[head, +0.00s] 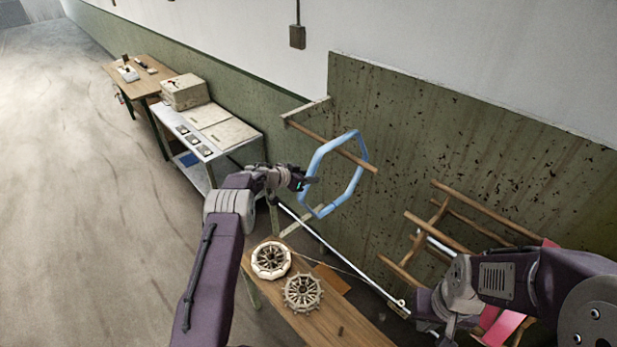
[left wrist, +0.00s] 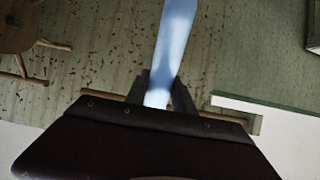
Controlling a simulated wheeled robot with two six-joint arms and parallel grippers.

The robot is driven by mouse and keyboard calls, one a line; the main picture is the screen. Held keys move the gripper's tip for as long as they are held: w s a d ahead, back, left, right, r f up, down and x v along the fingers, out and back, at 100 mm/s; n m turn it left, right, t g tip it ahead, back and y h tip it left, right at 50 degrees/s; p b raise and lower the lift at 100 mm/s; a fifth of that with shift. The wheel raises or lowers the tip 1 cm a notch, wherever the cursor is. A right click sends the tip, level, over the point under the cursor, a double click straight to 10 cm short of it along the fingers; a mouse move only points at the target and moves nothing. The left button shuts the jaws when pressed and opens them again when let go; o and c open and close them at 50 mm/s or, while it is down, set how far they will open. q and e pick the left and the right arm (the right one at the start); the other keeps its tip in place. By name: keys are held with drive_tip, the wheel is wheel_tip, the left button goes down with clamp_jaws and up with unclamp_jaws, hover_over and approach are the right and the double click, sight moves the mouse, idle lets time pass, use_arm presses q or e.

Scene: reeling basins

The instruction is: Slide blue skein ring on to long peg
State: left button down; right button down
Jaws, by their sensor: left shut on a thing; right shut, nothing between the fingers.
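The blue skein ring (head: 354,182) is a light blue, many-sided loop, held upright in the air near the green wall panel. My left gripper (head: 309,182) is shut on its left side. The ring also shows between the fingers in the left wrist view (left wrist: 172,50). The long peg (head: 305,131) is a wooden rod standing out from a bracket on the wall. In the head view it crosses the ring's opening, and its free tip shows past the ring's right side. I cannot tell for sure whether the ring is around it. My right gripper (head: 446,337) is low, partly hidden, and empty.
A wooden bench (head: 330,318) below carries two spoked wheels (head: 271,260) (head: 303,292). A pale metal rod (head: 340,262) slants above it. A wooden peg frame (head: 440,222) is at right. A white table (head: 205,150) with boxes stands at left.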

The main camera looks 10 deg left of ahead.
use_arm(q)
drive_tip(key=shift+w+a+f, duration=0.2)
drive_tip(key=shift+a+f, duration=0.05)
drive_tip(key=shift+f, duration=0.25)
drive_tip(key=shift+f+b, duration=0.2)
drive_tip(key=shift+b, duration=0.1)
drive_tip(key=shift+s+d, duration=0.1)
drive_tip(key=shift+d, duration=0.05)
drive_tip(key=c, duration=1)
unclamp_jaws()
drive_tip(key=shift+f, duration=0.1)
drive_tip(key=shift+o, duration=1.2)
